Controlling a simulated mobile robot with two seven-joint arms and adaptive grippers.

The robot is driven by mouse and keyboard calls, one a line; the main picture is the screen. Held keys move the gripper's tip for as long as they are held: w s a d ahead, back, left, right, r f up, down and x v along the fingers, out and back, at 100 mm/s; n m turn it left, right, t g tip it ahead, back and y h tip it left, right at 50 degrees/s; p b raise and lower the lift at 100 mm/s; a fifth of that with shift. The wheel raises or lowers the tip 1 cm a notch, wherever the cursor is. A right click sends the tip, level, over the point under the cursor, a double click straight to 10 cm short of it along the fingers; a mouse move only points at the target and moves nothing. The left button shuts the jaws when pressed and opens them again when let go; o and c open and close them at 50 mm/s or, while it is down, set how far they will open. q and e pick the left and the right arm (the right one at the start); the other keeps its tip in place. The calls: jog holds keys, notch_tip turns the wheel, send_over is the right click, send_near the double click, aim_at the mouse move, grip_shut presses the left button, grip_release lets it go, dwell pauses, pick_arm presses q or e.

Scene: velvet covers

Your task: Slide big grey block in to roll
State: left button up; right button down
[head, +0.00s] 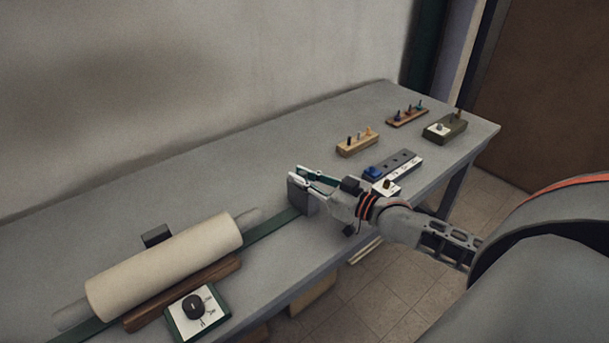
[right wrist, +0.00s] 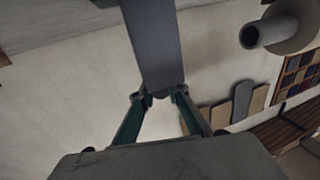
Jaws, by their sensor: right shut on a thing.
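The big grey block (head: 299,199) stands on the table at the right end of a green strip (head: 272,226). My right gripper (head: 303,178) is shut on its upper part. In the right wrist view the grey block (right wrist: 152,42) rises from between the fingertips (right wrist: 158,95). The cream roll (head: 165,267) lies at the left, with a grey core showing at its ends. A gap of bare strip separates block and roll. The roll's open core end shows in the right wrist view (right wrist: 268,32). My left gripper is not in view.
A dark small block (head: 156,235) sits behind the roll, a wooden bar (head: 180,293) and a dial box (head: 198,313) in front. Peg blocks (head: 357,143) and a switch strip (head: 393,165) stand right of my gripper. The table (head: 270,150) is clear behind the block.

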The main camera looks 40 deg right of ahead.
pick_arm(q)
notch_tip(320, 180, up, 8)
jog(key=p, duration=0.7)
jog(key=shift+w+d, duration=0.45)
pick_arm(e)
jog(key=a, duration=1.2)
jog(key=shift+s, duration=0.45)
jog(key=c, duration=1.9)
grip_release()
jog(key=shift+a, duration=0.1)
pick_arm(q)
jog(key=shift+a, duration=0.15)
pick_arm(e)
jog(key=shift+s, duration=0.1)
jog(key=v, duration=1.2)
